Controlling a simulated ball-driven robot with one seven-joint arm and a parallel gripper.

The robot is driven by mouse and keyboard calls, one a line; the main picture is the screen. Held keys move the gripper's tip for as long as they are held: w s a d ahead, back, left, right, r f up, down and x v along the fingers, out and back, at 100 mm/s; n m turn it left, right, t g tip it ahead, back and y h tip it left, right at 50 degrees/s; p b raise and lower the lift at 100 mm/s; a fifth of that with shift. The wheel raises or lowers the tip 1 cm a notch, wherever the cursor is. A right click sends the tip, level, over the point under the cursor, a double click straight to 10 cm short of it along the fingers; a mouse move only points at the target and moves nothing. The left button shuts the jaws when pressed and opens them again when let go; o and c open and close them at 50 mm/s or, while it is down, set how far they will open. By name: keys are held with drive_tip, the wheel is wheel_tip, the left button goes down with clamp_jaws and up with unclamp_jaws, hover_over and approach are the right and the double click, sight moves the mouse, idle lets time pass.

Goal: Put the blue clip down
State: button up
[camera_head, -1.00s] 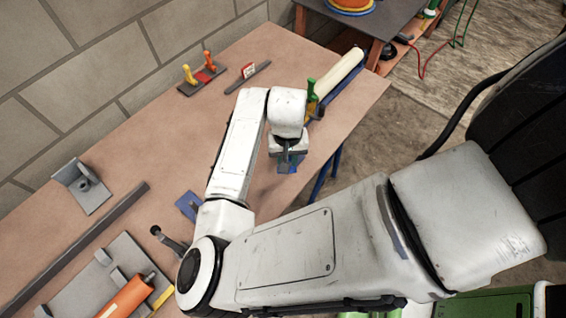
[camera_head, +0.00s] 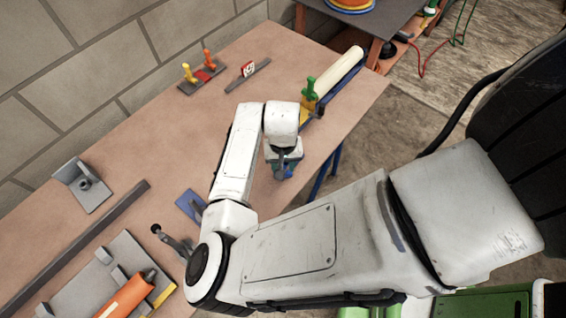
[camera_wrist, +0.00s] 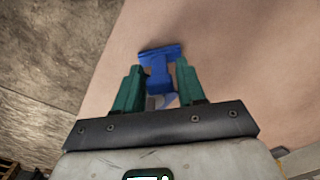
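The blue clip (camera_wrist: 158,68) shows in the wrist view between and just beyond the two green fingertips of my gripper (camera_wrist: 159,75). Its wide blue end points away from the wrist. A narrow gap seems to show between the clip and each finger, so my gripper looks open around it. In the head view my gripper (camera_head: 284,160) points down over the table's right front part, with a bit of blue at its tips. Whether the clip rests on the table top (camera_head: 215,110) is hard to tell.
A white roll (camera_head: 340,72) and a green-handled clamp (camera_head: 309,90) lie just behind my gripper. A blue plate (camera_head: 190,204) lies to the left. An orange cylinder (camera_head: 127,296) and a long grey bar (camera_head: 80,245) are at the far left. The table's front edge is close.

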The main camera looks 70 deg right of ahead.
drive_tip(key=shift+o, duration=1)
wheel_tip(320, 180, up, 12)
drive_tip(key=w+d+r+n+t+h, duration=0.25)
drive_tip(key=d+r+h, duration=0.35)
drive_tip(key=d+r, duration=0.55)
drive_tip(key=s+a+f+n+y, duration=0.3)
drive_tip(key=s+a+f+n, duration=0.1)
drive_tip(key=a+f, duration=0.5)
drive_tip(key=s+a+f+n+g+y, duration=0.1)
drive_tip(key=s+a+f+n+y, duration=0.1)
drive_tip(key=s+a+f+n, duration=0.3)
drive_tip(key=s+a+f, duration=0.1)
drive_tip(key=a+f, duration=0.3)
drive_tip(key=a, duration=0.4)
drive_tip(key=shift+a+f+y+b, duration=0.2)
drive_tip(key=shift+y+b, duration=0.1)
drive_tip(key=shift+y, duration=0.1)
